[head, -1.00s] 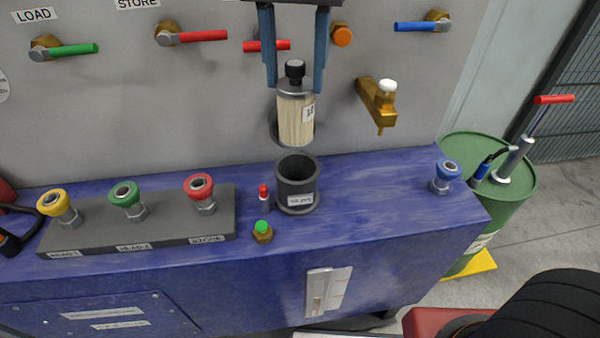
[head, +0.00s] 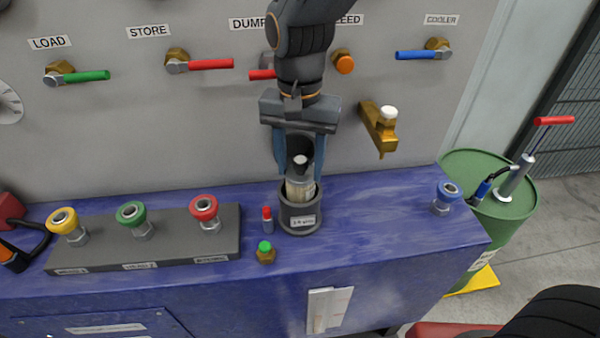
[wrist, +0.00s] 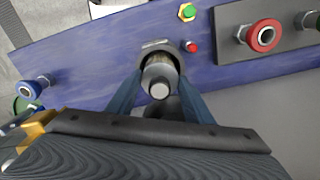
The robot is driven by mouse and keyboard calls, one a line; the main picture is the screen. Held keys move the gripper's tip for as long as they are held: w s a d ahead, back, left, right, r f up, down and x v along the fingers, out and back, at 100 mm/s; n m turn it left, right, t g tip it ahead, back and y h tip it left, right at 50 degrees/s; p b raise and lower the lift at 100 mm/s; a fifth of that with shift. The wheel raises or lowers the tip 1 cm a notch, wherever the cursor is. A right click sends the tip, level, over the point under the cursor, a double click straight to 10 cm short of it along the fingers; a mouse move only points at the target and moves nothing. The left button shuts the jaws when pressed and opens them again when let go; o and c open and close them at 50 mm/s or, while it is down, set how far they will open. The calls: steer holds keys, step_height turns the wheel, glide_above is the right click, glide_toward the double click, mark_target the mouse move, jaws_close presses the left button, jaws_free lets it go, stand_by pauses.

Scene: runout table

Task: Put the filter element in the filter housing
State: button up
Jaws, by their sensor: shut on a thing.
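In the wrist view the element (wrist: 159,80) is seen from above, within the housing rim (wrist: 146,50). How deep the element sits is hidden by the housing wall.
A small red-capped item (head: 267,219) and a green-topped brass fitting (head: 265,252) stand close left of the housing. A grey block (head: 150,240) with yellow, green and red couplings lies further left. A brass tap (head: 380,130) juts from the panel.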

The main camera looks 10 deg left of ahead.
mark_target(300, 176)
steer(key=shift+f, duration=1.65)
steer(key=o, duration=1.5)
steer(key=shift+f, duration=0.1)
steer(key=shift+o, duration=0.2)
step_height(300, 176, up, 12)
steer(key=shift+r+b, duration=0.15)
steer(key=shift+b, duration=0.8)
